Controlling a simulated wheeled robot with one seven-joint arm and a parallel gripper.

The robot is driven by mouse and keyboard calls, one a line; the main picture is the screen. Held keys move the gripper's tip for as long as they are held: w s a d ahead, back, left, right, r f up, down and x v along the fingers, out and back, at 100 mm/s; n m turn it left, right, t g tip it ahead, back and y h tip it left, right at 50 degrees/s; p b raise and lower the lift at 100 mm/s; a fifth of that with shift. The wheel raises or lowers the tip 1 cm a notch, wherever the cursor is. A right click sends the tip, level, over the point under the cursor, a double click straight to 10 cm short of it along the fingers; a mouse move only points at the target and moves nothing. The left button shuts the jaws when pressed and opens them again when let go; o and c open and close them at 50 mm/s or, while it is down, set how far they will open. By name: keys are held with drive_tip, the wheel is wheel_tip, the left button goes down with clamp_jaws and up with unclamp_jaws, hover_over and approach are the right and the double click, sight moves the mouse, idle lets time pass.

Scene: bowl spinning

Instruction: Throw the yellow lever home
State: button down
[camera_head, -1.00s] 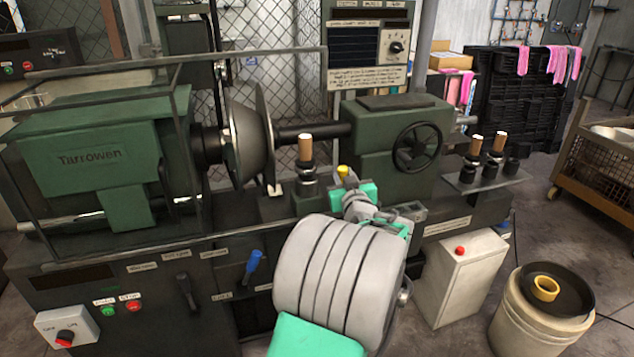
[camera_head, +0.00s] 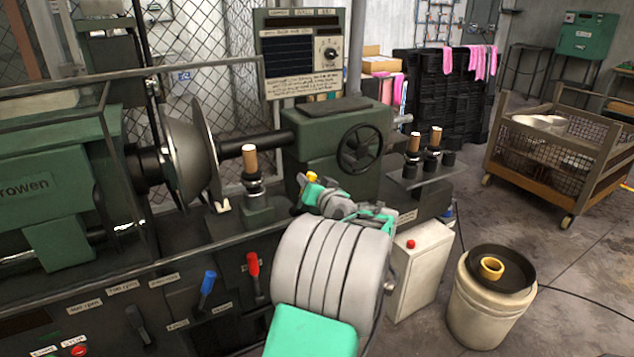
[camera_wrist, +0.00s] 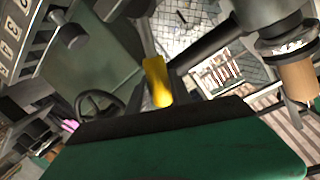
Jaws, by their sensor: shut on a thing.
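The yellow lever (camera_head: 311,177) shows as a small yellow tip at the front of the lathe, below the green tailstock. In the wrist view its yellow grip (camera_wrist: 156,82) stands beyond the dark edge of my green-and-black gripper part. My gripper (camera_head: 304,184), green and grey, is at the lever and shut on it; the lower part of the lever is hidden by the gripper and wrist. The finger contact itself is hard to see.
A red lever (camera_head: 253,275) and a blue lever (camera_head: 207,290) stand left of my arm on the machine front. The toolpost with its wooden handle (camera_head: 250,160) and the tailstock handwheel (camera_head: 360,149) are close by. A white box (camera_head: 420,268) and a bucket (camera_head: 485,311) stand to the right.

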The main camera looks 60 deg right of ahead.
drive_tip(key=shift+s, duration=0.1)
drive_tip(key=c, duration=1.5)
unclamp_jaws()
drive_tip(key=shift+d+f, duration=0.1)
drive_tip(key=shift+o, duration=0.2)
drive_tip(key=v, duration=0.8)
